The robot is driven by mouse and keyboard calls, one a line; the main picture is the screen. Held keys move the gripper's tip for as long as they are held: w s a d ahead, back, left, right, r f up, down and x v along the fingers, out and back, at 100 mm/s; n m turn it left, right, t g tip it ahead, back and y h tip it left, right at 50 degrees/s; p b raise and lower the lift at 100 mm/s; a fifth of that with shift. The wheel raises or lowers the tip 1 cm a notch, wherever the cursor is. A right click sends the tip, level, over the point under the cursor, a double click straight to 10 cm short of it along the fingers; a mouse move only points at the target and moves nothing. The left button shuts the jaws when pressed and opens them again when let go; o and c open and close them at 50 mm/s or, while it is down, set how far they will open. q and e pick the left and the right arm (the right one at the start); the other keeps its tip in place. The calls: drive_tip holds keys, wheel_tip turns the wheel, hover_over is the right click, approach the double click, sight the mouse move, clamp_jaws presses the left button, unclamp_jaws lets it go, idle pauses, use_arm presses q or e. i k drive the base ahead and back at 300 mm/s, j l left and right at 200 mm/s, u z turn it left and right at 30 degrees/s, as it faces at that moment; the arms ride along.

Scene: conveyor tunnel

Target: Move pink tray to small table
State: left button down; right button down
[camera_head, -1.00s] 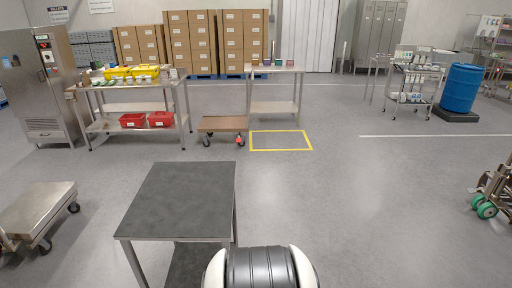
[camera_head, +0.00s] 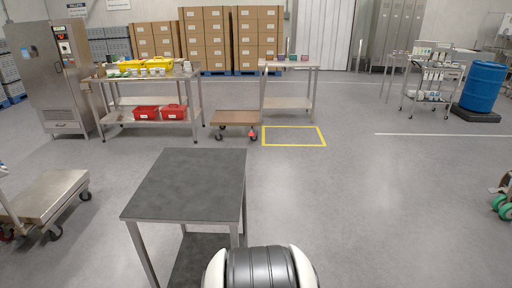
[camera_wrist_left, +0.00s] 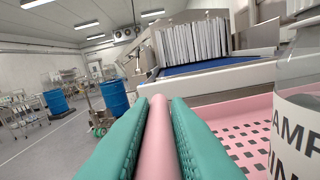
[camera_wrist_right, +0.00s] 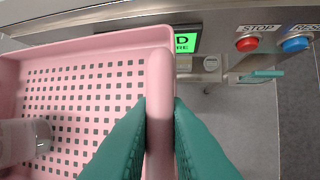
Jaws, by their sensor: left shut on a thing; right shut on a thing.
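The pink tray (camera_wrist_right: 105,50) has a perforated floor and a raised rim. It also shows in the left wrist view (camera_wrist_left: 240,113); it is not in the head view. My left gripper (camera_wrist_left: 159,100) is shut on one stretch of rim. My right gripper (camera_wrist_right: 160,105) is shut on another. A clear jar with a white label (camera_wrist_left: 300,125) stands in the tray, cut off by the picture edge. A clear cylinder (camera_wrist_right: 22,140) shows at the tray's left in the right wrist view. A small grey-topped table (camera_head: 190,185) stands bare in front of me in the head view.
A low steel cart (camera_head: 48,195) stands left of the table, with open floor to its right. A longer bench (camera_head: 140,83), a brown trolley (camera_head: 235,118) and a yellow floor square (camera_head: 293,136) lie beyond. A machine panel with red (camera_wrist_right: 247,44) and blue buttons borders the tray.

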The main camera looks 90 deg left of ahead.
sight(194, 177)
drive_tip(key=u, duration=2.45)
drive_tip(key=i+j+u, duration=0.1)
drive_tip(key=u, duration=0.3)
drive_tip(key=i+u, duration=0.3)
drive_tip(key=u, duration=0.15)
drive_tip(key=i, duration=1.2)
